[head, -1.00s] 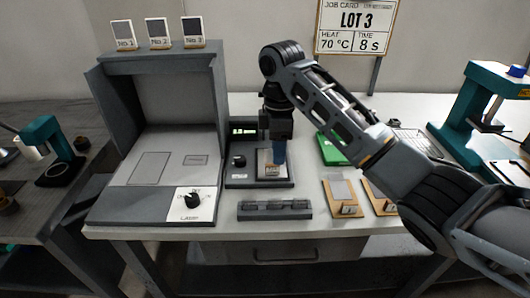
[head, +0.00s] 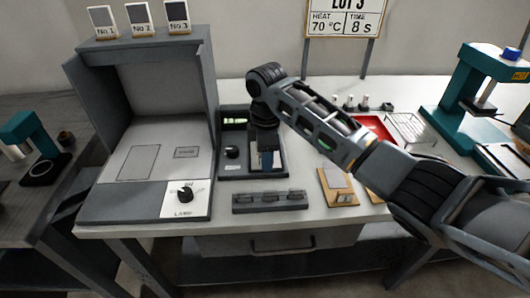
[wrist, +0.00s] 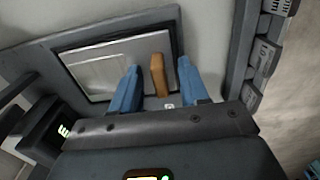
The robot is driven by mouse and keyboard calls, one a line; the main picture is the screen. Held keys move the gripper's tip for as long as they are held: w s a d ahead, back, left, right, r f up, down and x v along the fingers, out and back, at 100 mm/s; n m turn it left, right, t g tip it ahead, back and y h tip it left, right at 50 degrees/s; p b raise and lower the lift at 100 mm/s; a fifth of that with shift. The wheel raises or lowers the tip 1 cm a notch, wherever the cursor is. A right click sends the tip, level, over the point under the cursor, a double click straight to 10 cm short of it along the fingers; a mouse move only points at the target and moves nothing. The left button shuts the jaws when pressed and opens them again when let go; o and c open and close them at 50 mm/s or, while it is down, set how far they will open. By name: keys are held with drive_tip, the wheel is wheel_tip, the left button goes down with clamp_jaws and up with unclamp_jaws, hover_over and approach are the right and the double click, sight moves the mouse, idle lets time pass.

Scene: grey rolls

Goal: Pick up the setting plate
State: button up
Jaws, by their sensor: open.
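The setting plate, which I take to be the flat grey metal plate (wrist: 105,68) with a tan wooden grip (wrist: 158,76), lies in a dark-framed bed. In the head view that bed is part of the dark unit (head: 232,171) at the middle of the bench, and my arm hides most of the plate. My gripper (wrist: 160,68) is open, with one blue finger on each side of the wooden grip. Gaps show between the fingers and the grip. My gripper also shows in the head view (head: 267,160), pointing down over the bed.
A grey lamp box (head: 140,150) stands close on the left. A dark slotted rack (head: 270,201) lies in front of the unit. Wooden-backed pieces (head: 338,187), a red tray (head: 376,126) and a teal press (head: 478,95) are to the right.

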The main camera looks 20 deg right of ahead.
clamp_jaws()
idle(0.4)
